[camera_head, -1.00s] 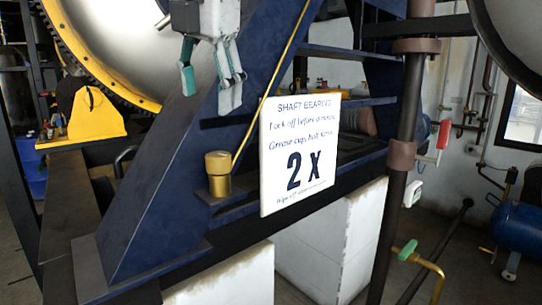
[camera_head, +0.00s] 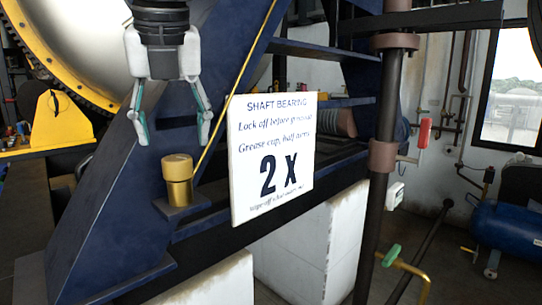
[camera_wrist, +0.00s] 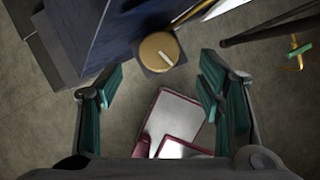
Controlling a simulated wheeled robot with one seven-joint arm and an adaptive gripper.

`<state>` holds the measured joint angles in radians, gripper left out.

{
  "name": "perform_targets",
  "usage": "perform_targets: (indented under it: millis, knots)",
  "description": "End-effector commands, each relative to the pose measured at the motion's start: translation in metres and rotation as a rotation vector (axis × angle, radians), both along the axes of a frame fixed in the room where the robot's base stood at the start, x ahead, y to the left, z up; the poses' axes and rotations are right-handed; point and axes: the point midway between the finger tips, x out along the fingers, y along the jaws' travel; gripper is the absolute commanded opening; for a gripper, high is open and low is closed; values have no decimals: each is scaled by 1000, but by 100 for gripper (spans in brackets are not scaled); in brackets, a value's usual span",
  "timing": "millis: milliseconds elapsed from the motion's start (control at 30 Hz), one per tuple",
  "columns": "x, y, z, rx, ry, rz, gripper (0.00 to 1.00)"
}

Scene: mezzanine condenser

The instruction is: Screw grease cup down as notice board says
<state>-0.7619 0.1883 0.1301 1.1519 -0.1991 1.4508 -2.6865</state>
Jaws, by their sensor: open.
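The brass grease cup (camera_head: 178,180) stands upright on a small bracket at the blue frame. In the wrist view its round cap (camera_wrist: 159,52) shows from above, with a pale line on it. The white notice board (camera_head: 272,155) beside it reads "SHAFT BEARING", a lock-off line, "Grease cup, half turns" and a large "2 X"; the smallest line is hard to read. My gripper (camera_head: 172,138) is open and empty, pointing down above the cup in the head view. In the wrist view the cap lies beyond the fingers (camera_wrist: 158,88), not between them.
A thin brass pipe (camera_head: 237,85) rises behind the cup along the blue frame (camera_head: 125,215). A dark upright pipe (camera_head: 375,220) with a red-handled valve (camera_head: 424,133) and a green-handled valve (camera_head: 391,255) stand to the right. Red-edged items (camera_wrist: 175,120) lie on the floor below.

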Motion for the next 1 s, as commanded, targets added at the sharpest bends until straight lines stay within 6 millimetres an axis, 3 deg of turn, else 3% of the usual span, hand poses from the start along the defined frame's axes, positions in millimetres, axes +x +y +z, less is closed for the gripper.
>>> perform_targets:
  millis: [100, 333, 767, 1000]
  knots:
    - [7, 3, -21, -3, 2, -1, 61]
    - [18, 8, -49, -1, 1, -1, 61]
    - [22, 9, -57, 1, -1, -2, 61]
    - [22, 9, -57, 1, -1, -2, 13]
